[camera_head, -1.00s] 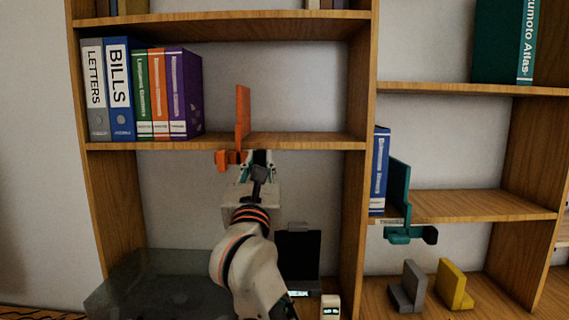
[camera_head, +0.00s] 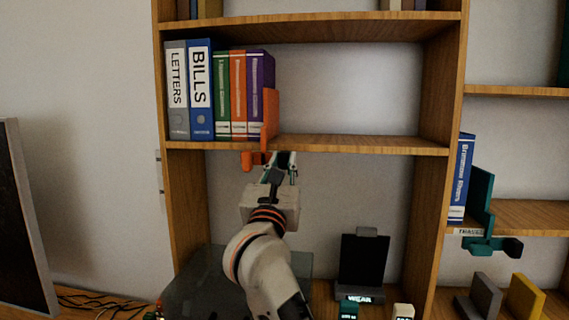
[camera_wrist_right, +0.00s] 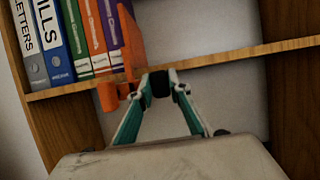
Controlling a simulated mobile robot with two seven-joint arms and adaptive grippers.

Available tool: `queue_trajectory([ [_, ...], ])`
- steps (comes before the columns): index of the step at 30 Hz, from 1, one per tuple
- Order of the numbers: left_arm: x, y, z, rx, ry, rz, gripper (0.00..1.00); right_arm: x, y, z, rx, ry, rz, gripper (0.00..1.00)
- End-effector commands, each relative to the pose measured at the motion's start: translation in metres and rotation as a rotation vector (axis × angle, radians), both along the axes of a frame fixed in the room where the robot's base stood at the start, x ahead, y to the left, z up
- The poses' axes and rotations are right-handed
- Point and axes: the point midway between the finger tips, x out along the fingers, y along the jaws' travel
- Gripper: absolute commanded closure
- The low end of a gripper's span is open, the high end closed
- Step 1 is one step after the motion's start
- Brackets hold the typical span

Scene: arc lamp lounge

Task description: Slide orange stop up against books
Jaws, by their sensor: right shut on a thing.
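The orange stop (camera_head: 270,115) stands upright on the shelf edge, its lower part hooked below the board. It is right beside the purple book (camera_head: 261,75), the last in the row of books, and overlaps its edge in the head view; I cannot tell if they touch. My right gripper (camera_head: 279,158) is just below the shelf at the stop's lower part, shut on it. In the right wrist view the stop (camera_wrist_right: 132,42) is beside the purple book (camera_wrist_right: 117,25), with the gripper (camera_wrist_right: 158,84) close to its base. My left gripper is not in view.
The row holds LETTERS (camera_head: 178,90), BILLS (camera_head: 200,90), and green and orange books left of the purple one. The shelf (camera_head: 360,144) right of the stop is clear. A teal stop (camera_head: 480,195) stands by a blue book (camera_head: 461,178) on the right.

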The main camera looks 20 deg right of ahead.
Motion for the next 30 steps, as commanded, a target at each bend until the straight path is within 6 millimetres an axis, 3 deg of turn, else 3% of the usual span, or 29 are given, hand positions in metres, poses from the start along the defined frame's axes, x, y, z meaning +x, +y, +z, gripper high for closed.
queue_trajectory([
  [8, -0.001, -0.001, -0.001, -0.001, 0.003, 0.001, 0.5, 0.0, 0.001, -0.001, 0.0, 0.001, 0.002, 1.0],
  [9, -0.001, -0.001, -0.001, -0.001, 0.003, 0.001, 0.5, 0.0, 0.001, -0.001, 0.0, 0.001, 0.002, 0.74],
  [10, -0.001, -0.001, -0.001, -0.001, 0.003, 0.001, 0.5, 0.0, 0.001, -0.001, 0.0, 0.001, 0.002, 0.67],
  [11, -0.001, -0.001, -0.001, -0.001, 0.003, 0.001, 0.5, 0.0, 0.001, -0.001, 0.0, 0.001, 0.002, 0.65],
  [23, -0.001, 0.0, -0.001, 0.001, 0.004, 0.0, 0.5, 0.0, 0.0, 0.005, 0.002, -0.002, 0.001, 0.65],
  [30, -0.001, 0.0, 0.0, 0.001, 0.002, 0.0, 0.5, 0.0, 0.001, 0.044, 0.003, -0.005, 0.003, 0.65],
])
